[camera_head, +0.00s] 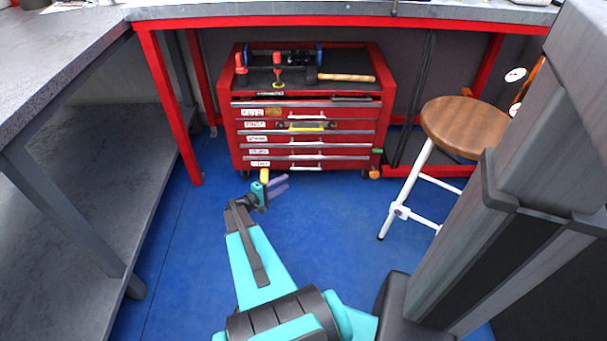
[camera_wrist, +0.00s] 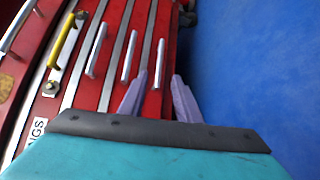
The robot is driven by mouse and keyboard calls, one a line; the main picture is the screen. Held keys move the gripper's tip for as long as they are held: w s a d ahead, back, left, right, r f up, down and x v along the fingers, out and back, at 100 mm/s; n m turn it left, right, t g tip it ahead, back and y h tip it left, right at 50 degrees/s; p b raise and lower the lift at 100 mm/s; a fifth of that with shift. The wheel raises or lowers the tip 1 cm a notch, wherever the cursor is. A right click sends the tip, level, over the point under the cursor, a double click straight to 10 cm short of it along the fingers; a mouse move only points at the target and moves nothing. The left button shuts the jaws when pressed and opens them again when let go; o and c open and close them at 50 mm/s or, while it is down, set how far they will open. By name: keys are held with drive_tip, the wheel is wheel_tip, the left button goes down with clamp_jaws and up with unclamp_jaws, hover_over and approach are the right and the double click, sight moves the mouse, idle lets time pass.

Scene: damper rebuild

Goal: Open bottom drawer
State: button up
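The red tool chest (camera_head: 236,140) stands under the workbench with several drawers facing me. The bottom drawer (camera_head: 340,164) is at its foot and looks shut; its pale bar handle (camera_head: 305,168) shows in front. In the wrist view the chest lies turned sideways, and the bottom drawer's handle (camera_wrist: 161,63) is the rightmost bar, near the blue floor. My gripper (camera_head: 279,186) is low in front of the chest, left of that handle. In the wrist view my gripper (camera_wrist: 160,88) has its two fingers apart and empty. The handle lies ahead of the gap, apparently not gripped.
A yellow handle (camera_head: 307,130) marks a higher drawer. A hammer (camera_head: 345,77) and other tools lie on the chest top. A stool (camera_head: 465,126) stands at right, a grey bench (camera_head: 60,60) at left. The blue floor (camera_head: 330,225) before the chest is clear.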

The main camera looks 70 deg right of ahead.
drive_tip(key=shift+s+d, duration=0.1)
drive_tip(key=b+x, duration=0.3)
drive_tip(key=x, duration=1)
drive_tip(key=shift+s+d, duration=0.15)
drive_tip(key=shift+d, duration=0.05)
